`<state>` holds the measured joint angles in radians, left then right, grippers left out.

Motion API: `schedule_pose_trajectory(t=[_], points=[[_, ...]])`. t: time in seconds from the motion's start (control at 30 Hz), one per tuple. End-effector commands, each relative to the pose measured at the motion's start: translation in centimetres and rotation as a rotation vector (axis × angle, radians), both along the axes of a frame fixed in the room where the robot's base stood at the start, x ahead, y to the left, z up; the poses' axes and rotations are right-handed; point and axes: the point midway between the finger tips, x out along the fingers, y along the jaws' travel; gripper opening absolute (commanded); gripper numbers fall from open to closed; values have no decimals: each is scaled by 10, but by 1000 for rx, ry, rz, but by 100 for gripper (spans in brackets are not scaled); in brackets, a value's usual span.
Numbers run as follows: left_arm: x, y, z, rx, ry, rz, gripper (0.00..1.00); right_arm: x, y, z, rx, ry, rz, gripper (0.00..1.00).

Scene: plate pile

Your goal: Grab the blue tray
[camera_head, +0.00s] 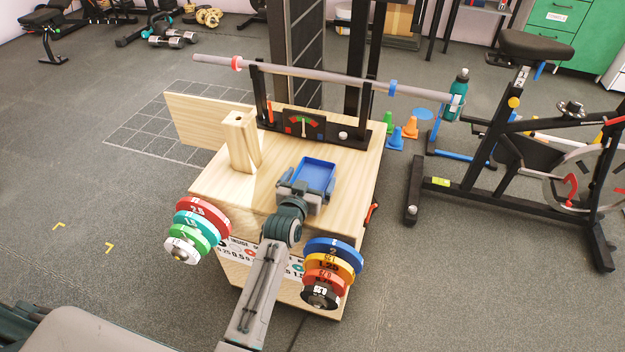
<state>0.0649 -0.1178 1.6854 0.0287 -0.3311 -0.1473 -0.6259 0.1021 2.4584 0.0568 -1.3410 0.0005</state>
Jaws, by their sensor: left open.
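The blue tray (316,173) is a small rectangular open tray on the light wooden box top, right of its middle. My left gripper (308,182) is at the tray's near end. Its jaws are open, with one finger on each side of the tray's near part. I cannot tell whether the fingers touch the tray. The gripper body hides the tray's near edge. My right gripper is not in view.
A wooden post (241,143) stands left of the tray. A black rack with a dial (304,125) and a long grey bar (320,77) is behind it. Coloured weight plates hang at the front left (203,212) and front right (333,255). An exercise bike (520,150) stands to the right.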

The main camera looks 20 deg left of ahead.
Motion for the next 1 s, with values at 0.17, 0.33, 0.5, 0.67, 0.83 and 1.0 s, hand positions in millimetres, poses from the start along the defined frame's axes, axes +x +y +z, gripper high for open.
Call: schedule_pose_trajectory(t=[0.17,0.33,0.5,0.67,0.83,1.0], points=[[0,0,0,0,1,0,92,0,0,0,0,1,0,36],[-1,0,0,0,1,0,67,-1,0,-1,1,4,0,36],[-1,0,0,0,1,0,67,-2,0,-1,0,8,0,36],[0,0,11,0,-1,0,67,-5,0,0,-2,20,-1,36],[0,0,44,0,-4,0,67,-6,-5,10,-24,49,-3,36],[0,0,77,0,-3,1,67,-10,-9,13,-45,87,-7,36]])
